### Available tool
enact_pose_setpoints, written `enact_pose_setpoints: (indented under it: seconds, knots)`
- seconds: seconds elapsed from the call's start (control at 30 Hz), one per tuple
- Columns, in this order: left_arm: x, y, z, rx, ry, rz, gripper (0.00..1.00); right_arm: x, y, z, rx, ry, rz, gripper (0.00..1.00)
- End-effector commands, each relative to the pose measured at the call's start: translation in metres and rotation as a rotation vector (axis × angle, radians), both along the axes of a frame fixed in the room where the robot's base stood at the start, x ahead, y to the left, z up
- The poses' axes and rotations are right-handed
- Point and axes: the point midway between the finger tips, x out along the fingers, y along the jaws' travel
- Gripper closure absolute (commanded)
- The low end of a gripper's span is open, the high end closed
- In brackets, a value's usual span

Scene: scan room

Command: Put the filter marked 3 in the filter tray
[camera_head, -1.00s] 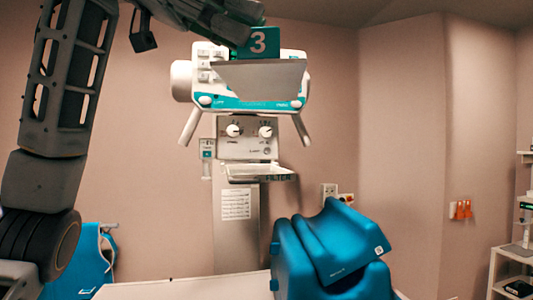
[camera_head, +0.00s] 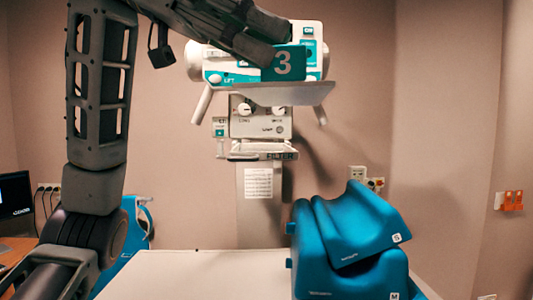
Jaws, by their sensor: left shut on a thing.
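The filter marked 3 has a teal block (camera_head: 283,64) with a white 3 and a flat grey plate (camera_head: 300,93) below it. My left gripper (camera_head: 268,50) is shut on the teal block and holds the filter in the air in front of the white and teal machine head. The filter tray (camera_head: 248,155), a shallow shelf labelled FILTER, is on the machine's column below the knob panel. The held filter appears above the tray in the picture, apart from it. The gripper's fingertips are partly hidden by its own links. My right gripper is out of view.
The machine head (camera_head: 225,62) has handles angling down on both sides, left and right of the tray. A pale table (camera_head: 190,275) and blue cushions (camera_head: 350,235) stand below, in front. The space between filter and tray looks clear.

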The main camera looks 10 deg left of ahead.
Motion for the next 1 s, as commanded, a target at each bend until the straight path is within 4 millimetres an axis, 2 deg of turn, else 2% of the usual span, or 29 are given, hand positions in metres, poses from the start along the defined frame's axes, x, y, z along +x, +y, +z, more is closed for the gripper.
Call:
enact_pose_setpoints:
  seconds: [0.53,0.77,1.0]
  knots:
    - [0.001,0.013,-0.029,-0.001,-0.001,0.114,1.0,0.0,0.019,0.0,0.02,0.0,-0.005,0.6]
    - [0.001,0.015,-0.032,0.0,-0.001,0.175,1.0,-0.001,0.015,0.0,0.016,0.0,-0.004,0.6]
    - [0.002,0.015,-0.032,0.0,0.0,0.177,1.0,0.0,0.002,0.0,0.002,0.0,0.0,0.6]
